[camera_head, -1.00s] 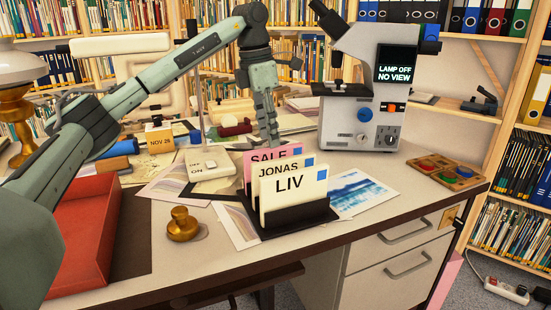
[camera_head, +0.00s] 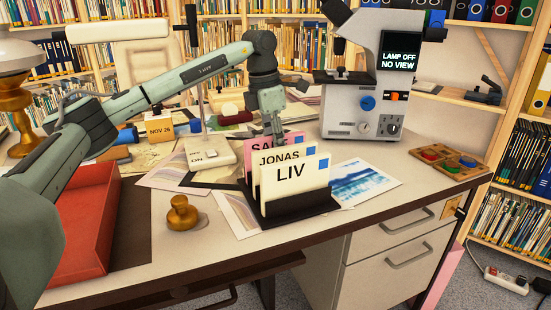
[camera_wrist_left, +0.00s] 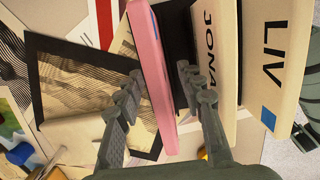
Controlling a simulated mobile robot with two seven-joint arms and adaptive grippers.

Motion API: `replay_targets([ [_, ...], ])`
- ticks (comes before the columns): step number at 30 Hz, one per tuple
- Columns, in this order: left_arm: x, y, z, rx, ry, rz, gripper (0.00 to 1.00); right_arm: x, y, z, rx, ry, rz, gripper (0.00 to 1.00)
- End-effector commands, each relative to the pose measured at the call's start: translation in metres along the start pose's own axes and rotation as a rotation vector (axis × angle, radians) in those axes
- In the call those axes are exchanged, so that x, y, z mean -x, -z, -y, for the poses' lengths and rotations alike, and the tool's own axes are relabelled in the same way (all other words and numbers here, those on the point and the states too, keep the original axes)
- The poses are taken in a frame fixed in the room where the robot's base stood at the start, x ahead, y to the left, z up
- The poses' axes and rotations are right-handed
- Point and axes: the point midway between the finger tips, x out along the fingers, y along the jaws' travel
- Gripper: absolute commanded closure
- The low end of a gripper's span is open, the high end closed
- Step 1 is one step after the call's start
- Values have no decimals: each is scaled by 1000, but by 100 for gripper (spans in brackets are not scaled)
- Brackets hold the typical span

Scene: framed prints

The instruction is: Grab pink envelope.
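The pink envelope (camera_head: 262,142), lettered SALE, stands upright at the back of a black letter holder (camera_head: 300,217). Two cream envelopes stand before it, JONAS (camera_head: 272,160) and LIV (camera_head: 293,178). My left gripper (camera_head: 277,137) points down at the pink envelope's top and covers part of its lettering. In the left wrist view, the open fingers (camera_wrist_left: 160,77) lie on either side of the pink envelope (camera_wrist_left: 152,70), with a gap on the left. Whether the right finger touches it I cannot tell.
A microscope (camera_head: 366,110) stands behind and right of the holder. A brass stamp (camera_head: 181,214) and red tray (camera_head: 80,225) are to the left. A blue picture (camera_head: 362,183) lies to the right. The desk's front left is partly clear.

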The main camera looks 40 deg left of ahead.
Motion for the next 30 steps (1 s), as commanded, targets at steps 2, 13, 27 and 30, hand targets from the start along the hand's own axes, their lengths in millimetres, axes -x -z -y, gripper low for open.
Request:
replay_targets([
  [2,0,0,0,0,0,0,66,0,0,0,0,0,0,60],
  [13,0,0,0,0,0,0,100,0,0,0,0,0,0,60],
  [27,12,-2,0,1,0,2,100,1,0,0,0,0,-1,60],
  [30,24,-4,0,0,0,2,100,0,1,0,0,1,-3,60],
])
